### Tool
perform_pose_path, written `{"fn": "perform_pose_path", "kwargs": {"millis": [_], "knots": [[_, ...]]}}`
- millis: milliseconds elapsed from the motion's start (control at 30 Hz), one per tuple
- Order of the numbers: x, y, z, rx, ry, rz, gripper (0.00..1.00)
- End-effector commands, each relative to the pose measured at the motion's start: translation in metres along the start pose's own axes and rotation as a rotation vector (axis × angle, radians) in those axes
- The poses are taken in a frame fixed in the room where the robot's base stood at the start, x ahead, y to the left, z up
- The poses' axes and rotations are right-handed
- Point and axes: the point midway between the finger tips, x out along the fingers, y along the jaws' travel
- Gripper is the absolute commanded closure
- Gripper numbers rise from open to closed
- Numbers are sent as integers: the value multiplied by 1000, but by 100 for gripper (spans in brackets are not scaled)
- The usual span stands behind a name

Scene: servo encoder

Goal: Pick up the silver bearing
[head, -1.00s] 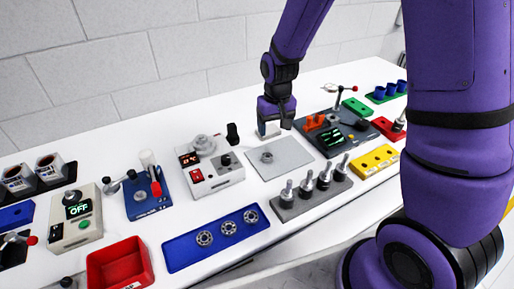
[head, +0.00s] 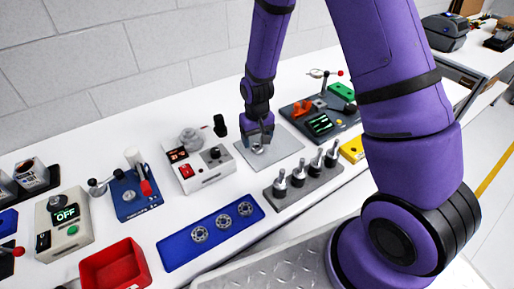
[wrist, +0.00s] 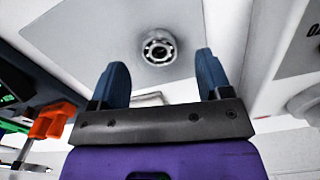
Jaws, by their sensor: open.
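A silver bearing (wrist: 158,47) with dark gaps around its ring sits on a flat grey plate (wrist: 110,30) in the wrist view. My gripper (wrist: 162,62) is open, its two blue fingers apart with the bearing ahead between their tips. In the head view my gripper (head: 257,147) is over the plate (head: 286,148), and the bearing (head: 258,150) there is partly hidden by it. Three more silver bearings (head: 223,221) lie in a row on a blue tray (head: 178,254).
A white device with a red switch (head: 203,170) stands left of the plate. A dark block with several upright silver pegs (head: 300,178) is in front of it. A dark board with a green screen (head: 320,125) stands to the right. A red bin (head: 115,268) is front left.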

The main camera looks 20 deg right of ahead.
Motion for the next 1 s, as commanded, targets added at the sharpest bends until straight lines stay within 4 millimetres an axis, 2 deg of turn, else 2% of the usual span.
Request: {"fn": "perform_pose_path", "kwargs": {"millis": [200,533,767,1000], "knots": [[26,1,-1,0,-1,0,29],[30,1,-2,0,3,0,29],[30,1,-2,0,2,0,81],[30,1,-2,0,2,0,83]]}}
